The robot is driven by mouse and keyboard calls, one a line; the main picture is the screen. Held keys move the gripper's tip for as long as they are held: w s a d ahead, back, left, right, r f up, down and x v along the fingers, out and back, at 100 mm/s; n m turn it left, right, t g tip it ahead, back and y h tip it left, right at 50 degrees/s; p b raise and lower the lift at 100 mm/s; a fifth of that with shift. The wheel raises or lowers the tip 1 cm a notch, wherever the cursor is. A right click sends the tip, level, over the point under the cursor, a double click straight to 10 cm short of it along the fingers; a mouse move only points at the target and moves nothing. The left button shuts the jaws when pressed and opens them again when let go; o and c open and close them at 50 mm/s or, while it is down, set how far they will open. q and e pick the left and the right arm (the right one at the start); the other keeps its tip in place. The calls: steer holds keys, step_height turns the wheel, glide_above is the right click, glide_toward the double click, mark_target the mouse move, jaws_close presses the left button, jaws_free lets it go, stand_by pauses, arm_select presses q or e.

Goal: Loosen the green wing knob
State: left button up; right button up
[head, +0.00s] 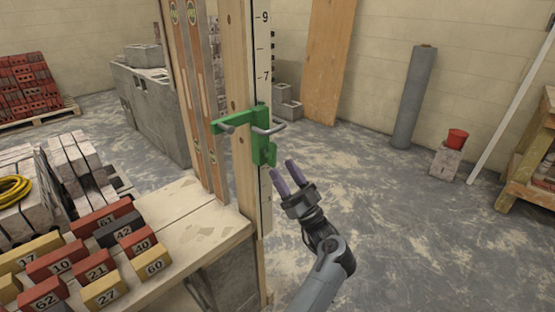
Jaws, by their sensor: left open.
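A green clamp bracket (262,118) grips the upright wooden post with a number scale. It has a green arm reaching left and two grey rods. The green wing knob (268,155) appears to be the flared green piece low on the bracket; it is small, and its exact outline is hard to tell. My left gripper (284,174), with two purple fingers, is open and empty. Its fingertips point up and left, just below and right of the green piece, and appear apart from it. My right gripper is not in view.
A ledge (190,232) holds several numbered red, yellow and dark bricks (103,291) at lower left. A scaled wooden post (240,60) rises beside my gripper. The floor right of my arm is clear.

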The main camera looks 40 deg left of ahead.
arm_select(q)
steer(key=shift+v, duration=2.75)
steer(key=shift+r, duration=0.1)
